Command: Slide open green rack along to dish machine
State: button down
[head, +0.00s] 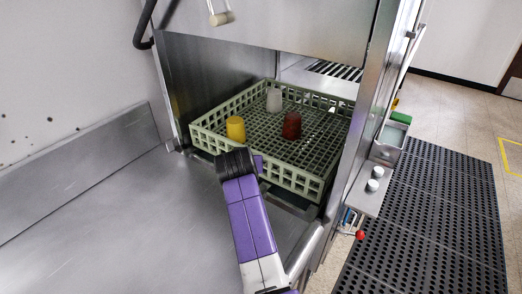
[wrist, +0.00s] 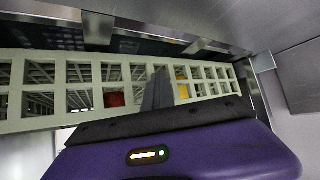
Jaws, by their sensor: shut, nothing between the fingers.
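The open green rack (head: 307,182) sits inside the dish machine (head: 262,35), under its raised hood. A yellow cup (head: 236,128), a dark red cup (head: 291,125) and a pale grey cup (head: 273,100) stand upside down in it. My gripper (head: 256,163) is at the rack's near wall, and its fingers are largely hidden in the head view. In the wrist view the shut fingers (wrist: 158,90) point at the lattice wall of the rack (wrist: 75,72), with nothing between them. I cannot tell whether they touch it.
A bare steel table (head: 120,225) lies in front of the machine, with a raised back edge at left. A steel post stands right of the rack. Beside it are a small shelf with white cups (head: 372,185), a red knob (head: 360,235) and a black floor mat (head: 430,220).

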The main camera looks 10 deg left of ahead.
jog(key=w+b, duration=0.1)
jog(key=w+d+b, duration=0.1)
jog(key=w, duration=0.1)
jog(key=w+d+b, duration=0.1)
jog(key=shift+w+f, duration=0.1)
jog(key=shift+w, duration=0.15)
jog(key=shift+s+a+r+p, duration=0.2)
jog(key=shift+s+p, duration=0.05)
jog(key=shift+p, duration=0.05)
jog(key=shift+s+a+p, duration=0.15)
jog(key=shift+s+p, duration=0.25)
jog(key=s+a+p, duration=0.1)
jog(key=s+p, duration=0.1)
jog(key=s+a+r+p, duration=0.1)
jog(key=s+p, duration=0.1)
jog(key=s+r+p, duration=0.1)
jog(key=s+p, duration=0.1)
jog(key=shift+s+a, duration=0.4)
jog(key=s+a+r+p, duration=0.1)
jog(key=s+r+p, duration=0.3)
jog(key=p, duration=0.2)
jog(key=shift+a+r, duration=0.35)
jog(key=shift+r, duration=0.05)
jog(key=shift+s, duration=0.1)
